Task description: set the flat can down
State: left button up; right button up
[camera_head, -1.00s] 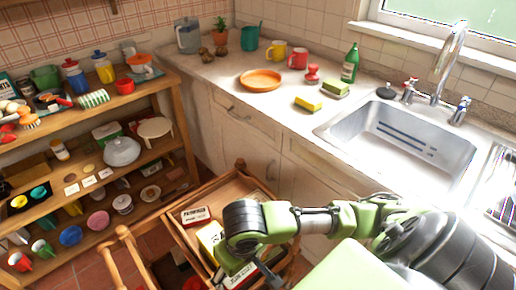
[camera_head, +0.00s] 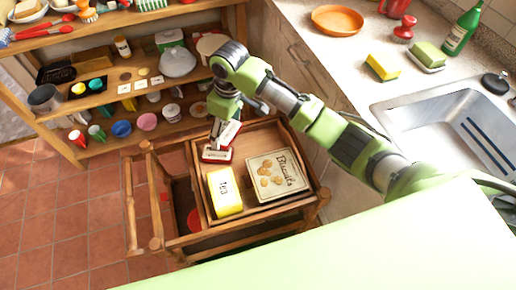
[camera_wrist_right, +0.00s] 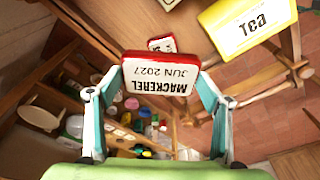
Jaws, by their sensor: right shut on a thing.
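My right gripper (camera_head: 222,133) hangs over the far left corner of a wooden trolley's top tray (camera_head: 260,136). It is shut on the flat can, a red and white mackerel can (camera_wrist_right: 160,76) held tilted between the fingertips in the wrist view. In the head view the held can (camera_head: 231,131) is partly hidden by the gripper. A second red and white can (camera_head: 216,155) is close beside it at the tray's left edge; a bit of it shows behind the held can in the wrist view (camera_wrist_right: 162,44). My left gripper is out of view.
In the tray stand a yellow tea box (camera_head: 225,192) and a biscuit tin (camera_head: 277,175). Bare tray lies behind the tin. Shelves with crockery (camera_head: 130,100) stand behind; the counter with sink (camera_head: 450,125) is at the right.

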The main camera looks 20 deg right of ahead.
jog(key=d+f, duration=0.3)
jog(key=d, duration=0.4)
send_over(262, 144)
jog(key=f, duration=0.5)
jog(key=shift+s+a+f, duration=0.1)
jog(key=shift+s+a, duration=0.1)
jog(key=shift+a, duration=0.1)
jog(key=f, duration=0.1)
jog(key=d+f, duration=0.1)
jog(key=f, duration=0.1)
jog(key=shift+w+f, duration=0.1)
jog(key=shift+f, duration=0.4)
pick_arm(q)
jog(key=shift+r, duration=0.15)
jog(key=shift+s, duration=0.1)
pick_arm(e)
jog(key=o, duration=0.8)
jog(key=shift+f, duration=0.15)
jog(key=shift+o, duration=0.6)
